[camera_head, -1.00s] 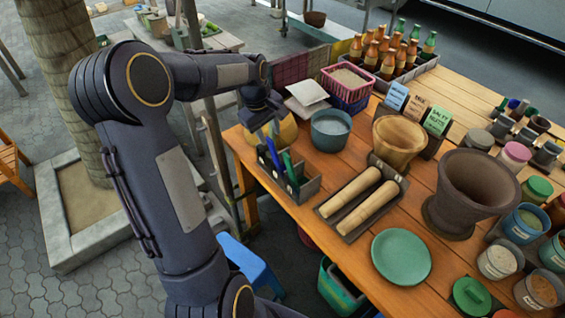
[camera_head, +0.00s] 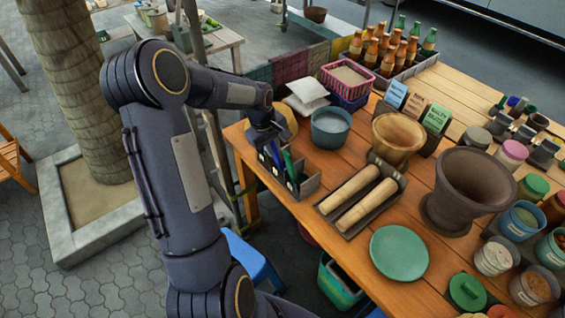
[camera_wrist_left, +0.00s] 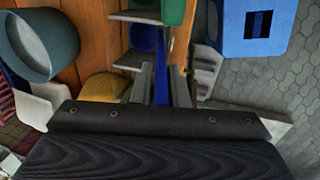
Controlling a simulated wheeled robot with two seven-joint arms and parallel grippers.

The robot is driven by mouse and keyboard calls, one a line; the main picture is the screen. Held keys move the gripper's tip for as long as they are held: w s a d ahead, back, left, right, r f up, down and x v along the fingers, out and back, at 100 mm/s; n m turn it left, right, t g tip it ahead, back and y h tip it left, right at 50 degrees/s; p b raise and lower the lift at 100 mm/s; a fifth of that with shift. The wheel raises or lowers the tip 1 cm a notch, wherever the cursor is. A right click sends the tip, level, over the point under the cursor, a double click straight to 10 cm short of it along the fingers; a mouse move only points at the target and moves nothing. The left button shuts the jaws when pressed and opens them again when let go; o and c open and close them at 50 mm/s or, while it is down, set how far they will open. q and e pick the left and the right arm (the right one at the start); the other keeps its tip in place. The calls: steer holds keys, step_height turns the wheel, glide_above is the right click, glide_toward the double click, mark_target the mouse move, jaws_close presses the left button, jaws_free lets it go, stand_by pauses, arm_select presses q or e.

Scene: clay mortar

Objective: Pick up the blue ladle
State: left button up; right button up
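The blue ladle (camera_head: 276,154) stands in a grey open holder (camera_head: 309,186) at the table's near left corner, beside a green-handled utensil (camera_head: 289,163). My left gripper (camera_head: 272,144) is down at the top of the handles. In the left wrist view, its two grey fingers (camera_wrist_left: 164,88) are apart, with the blue handle (camera_wrist_left: 162,72) between them. I cannot make out firm contact on either side. My right gripper is not in view.
A blue-grey bowl (camera_head: 330,128) and a yellow rounded thing (camera_head: 287,124) stand close behind the holder. A tray with two wooden pestles (camera_head: 352,189) lies to its right. A blue stool (camera_head: 250,262) stands on the floor below the table edge.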

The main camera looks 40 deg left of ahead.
arm_select(q)
jaws_close()
steer(key=v, duration=0.3)
steer(key=w+b+v, duration=0.1)
steer(key=v, duration=0.2)
steer(key=w+v, duration=0.1)
steer(key=v, duration=0.3)
steer(key=shift+d+r, duration=0.2)
steer(key=shift+d, duration=0.15)
stand_by(1.2)
